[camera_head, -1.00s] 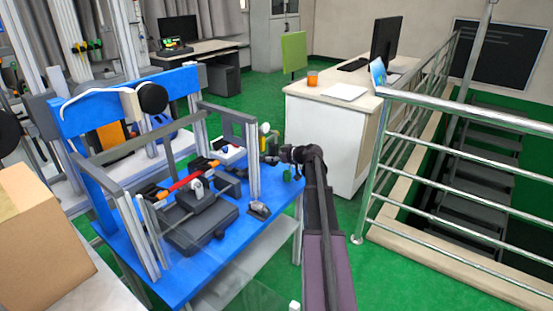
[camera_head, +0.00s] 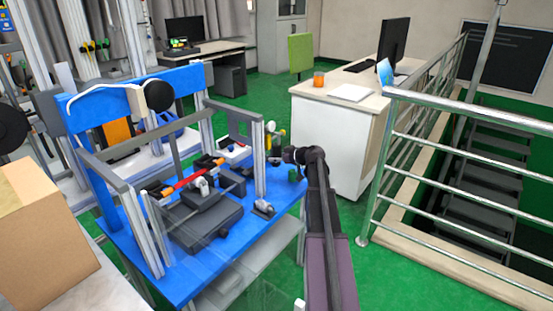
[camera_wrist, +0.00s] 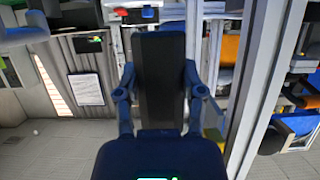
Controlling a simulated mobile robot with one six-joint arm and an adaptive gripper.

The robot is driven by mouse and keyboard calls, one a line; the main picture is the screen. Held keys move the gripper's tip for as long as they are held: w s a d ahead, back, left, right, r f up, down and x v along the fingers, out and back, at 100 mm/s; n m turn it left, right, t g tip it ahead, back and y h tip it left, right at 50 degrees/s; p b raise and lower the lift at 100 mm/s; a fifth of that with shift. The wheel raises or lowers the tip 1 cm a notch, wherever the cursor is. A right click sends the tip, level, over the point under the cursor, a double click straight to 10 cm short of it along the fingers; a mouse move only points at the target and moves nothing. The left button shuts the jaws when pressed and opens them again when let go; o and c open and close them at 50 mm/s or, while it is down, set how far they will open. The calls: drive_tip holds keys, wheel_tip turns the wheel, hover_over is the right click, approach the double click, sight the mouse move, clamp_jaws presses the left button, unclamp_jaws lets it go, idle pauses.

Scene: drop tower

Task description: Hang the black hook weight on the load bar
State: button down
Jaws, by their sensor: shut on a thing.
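My gripper (camera_wrist: 160,85) is in the middle of the wrist view, with a finger on each side of a black, flat-faced block. This block looks like the black hook weight (camera_wrist: 160,65); its hook cannot be made out. In the head view the dark end of my arm (camera_head: 300,156) is at the right edge of the blue bench, and the gripper's jaws and load are too small to tell there.
The blue bench (camera_head: 190,284) carries a dark base unit (camera_head: 205,228) and grey upright posts (camera_head: 259,160). A cardboard box (camera_head: 40,240) stands at left. A metal railing (camera_head: 470,112) guards stairs at right. Green floor is open between bench and railing.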

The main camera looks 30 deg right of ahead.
drive_tip(key=shift+c, duration=0.6)
unclamp_jaws()
drive_tip(key=shift+r, duration=0.2)
drive_tip(key=shift+r+p, duration=0.65)
drive_tip(key=shift+p, duration=0.1)
drive_tip(key=s+d, duration=0.3)
drive_tip(key=s, duration=0.5)
drive_tip(key=s+d, duration=0.2)
drive_tip(key=s, duration=0.5)
drive_tip(key=w+a+r+m+h+p, duration=0.1)
drive_tip(key=w+a+r+p, duration=0.2)
drive_tip(key=r+p, duration=0.6)
drive_tip(key=w+a+r+m+h+p, duration=0.1)
drive_tip(key=w+a+r+p, duration=0.2)
drive_tip(key=r+p, duration=0.7)
drive_tip(key=w+a+r+h+p, duration=0.1)
drive_tip(key=w+a+r+p, duration=0.2)
drive_tip(key=r+p, duration=0.6)
drive_tip(key=shift+r+m+t+p, duration=0.3)
drive_tip(key=shift+m+p, duration=0.1)
drive_tip(key=shift+a, duration=0.1)
